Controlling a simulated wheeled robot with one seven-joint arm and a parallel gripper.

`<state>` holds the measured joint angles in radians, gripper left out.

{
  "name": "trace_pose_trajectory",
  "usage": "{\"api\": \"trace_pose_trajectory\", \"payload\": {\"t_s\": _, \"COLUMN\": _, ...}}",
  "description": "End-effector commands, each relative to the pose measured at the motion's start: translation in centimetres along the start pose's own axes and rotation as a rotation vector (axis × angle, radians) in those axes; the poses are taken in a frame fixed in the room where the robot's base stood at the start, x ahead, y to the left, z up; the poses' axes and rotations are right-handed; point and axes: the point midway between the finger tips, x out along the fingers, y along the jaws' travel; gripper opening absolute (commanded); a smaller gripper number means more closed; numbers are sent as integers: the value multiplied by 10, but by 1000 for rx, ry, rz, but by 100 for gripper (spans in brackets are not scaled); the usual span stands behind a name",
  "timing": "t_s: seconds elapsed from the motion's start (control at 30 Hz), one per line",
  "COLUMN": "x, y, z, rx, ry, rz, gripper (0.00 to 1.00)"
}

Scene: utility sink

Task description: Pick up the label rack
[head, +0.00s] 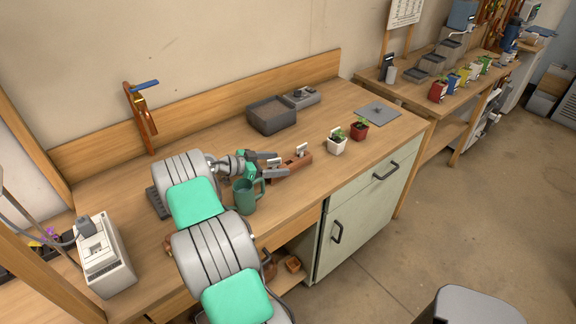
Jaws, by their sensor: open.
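The label rack (295,168) is a small brown block with pale labels standing in it. It lies on the wooden workbench (230,142), right of the middle. My gripper (279,164) is open, reaching in from the left at the rack's left end. Its fingers point right and partly hide that end. I cannot tell whether they touch the rack or whether it lies between them.
A green mug (245,198) stands close below my gripper. A dark tray (271,115) sits behind, with a grey device (300,97) beside it. A white pot plant (337,143) and a red pot plant (359,130) stand to the right. A white machine (105,258) is far left.

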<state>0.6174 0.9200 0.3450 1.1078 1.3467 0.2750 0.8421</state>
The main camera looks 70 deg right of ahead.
Motion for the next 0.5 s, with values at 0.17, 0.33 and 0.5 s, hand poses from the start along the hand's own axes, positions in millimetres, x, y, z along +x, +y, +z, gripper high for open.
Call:
{"api": "trace_pose_trajectory", "payload": {"t_s": 0.17, "x": 28, "y": 1, "z": -2, "rx": 1, "ry": 0, "rz": 3, "gripper": 75}}
{"api": "trace_pose_trajectory", "payload": {"t_s": 0.33, "x": 29, "y": 0, "z": 0, "rx": 1, "ry": 0, "rz": 1, "gripper": 75}}
{"api": "trace_pose_trajectory", "payload": {"t_s": 0.5, "x": 29, "y": 0, "z": 0, "rx": 0, "ry": 0, "rz": 1, "gripper": 63}}
